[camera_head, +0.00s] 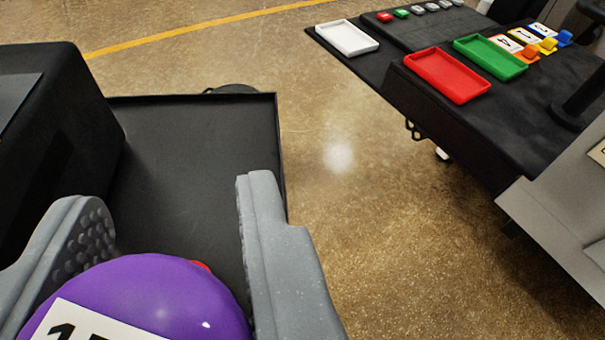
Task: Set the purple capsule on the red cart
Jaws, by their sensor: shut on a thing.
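My gripper (168,200) is at the lower left, with one grey finger on each side of a purple capsule (165,290). It is shut on the capsule. The capsule has a rounded top and a white label with dark print, cut off by the bottom edge. A small red patch (201,266) shows just behind the capsule; I cannot tell what it belongs to. No red cart can be made out in this view.
A flat black surface with a raised rim (190,97) lies beyond the fingers, beside a black block (60,130). At upper right, a dark table (440,130) bears a red tray (447,75), a green tray (490,57) and a white tray (346,38). Open floor (350,220) lies between.

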